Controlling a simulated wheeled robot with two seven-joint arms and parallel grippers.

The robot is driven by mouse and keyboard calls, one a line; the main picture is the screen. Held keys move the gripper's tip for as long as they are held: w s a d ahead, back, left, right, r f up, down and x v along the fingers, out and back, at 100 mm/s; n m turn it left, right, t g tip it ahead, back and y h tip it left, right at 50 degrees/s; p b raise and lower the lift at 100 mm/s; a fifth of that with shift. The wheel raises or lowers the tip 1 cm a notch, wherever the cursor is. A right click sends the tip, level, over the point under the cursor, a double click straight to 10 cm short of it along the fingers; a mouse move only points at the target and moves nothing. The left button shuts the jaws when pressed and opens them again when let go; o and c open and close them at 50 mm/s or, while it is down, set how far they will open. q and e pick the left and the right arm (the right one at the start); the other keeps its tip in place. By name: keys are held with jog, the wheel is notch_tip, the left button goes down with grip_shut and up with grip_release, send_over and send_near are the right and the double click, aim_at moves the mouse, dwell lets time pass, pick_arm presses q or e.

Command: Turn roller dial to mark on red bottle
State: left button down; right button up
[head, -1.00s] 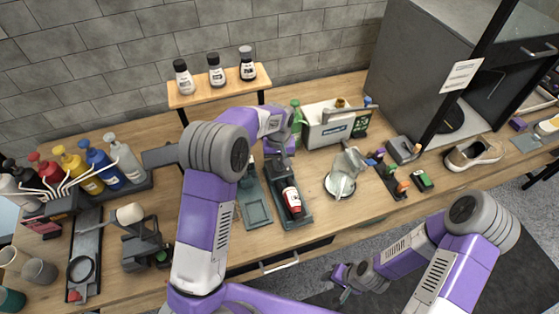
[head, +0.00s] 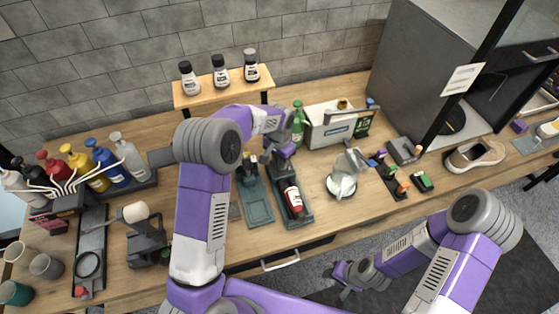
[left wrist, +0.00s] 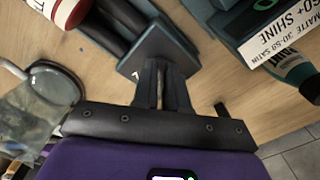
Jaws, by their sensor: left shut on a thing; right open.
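The red bottle (head: 293,199) with a white label lies on the dark roller stand (head: 303,222). The left wrist view shows part of the red bottle (left wrist: 66,10) at top left. My left gripper (head: 280,160) is at the stand's far end, beyond the bottle. In the left wrist view its fingers (left wrist: 163,88) are shut at the stand's end block (left wrist: 160,45), on what seems to be the roller dial. The dial is mostly hidden between the fingers, and I cannot read its mark. My right gripper (head: 346,274) is open and empty, low in front of the table.
A teal tray (head: 257,208) lies left of the stand. A glass jar (head: 342,182) stands to the right. A green bottle (head: 298,118) and a white box (head: 330,125) are behind. Several pump bottles (head: 98,165) stand at far left.

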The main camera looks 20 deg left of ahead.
pick_arm(q)
jog(key=shift+w+r, duration=0.1)
dwell(0.5)
jog(key=c, duration=1.2)
grip_release()
jog(key=shift+o, duration=0.2)
notch_tip(320, 180, up, 8)
jog(key=shift+f+p, duration=0.25)
jog(key=shift+p, duration=0.2)
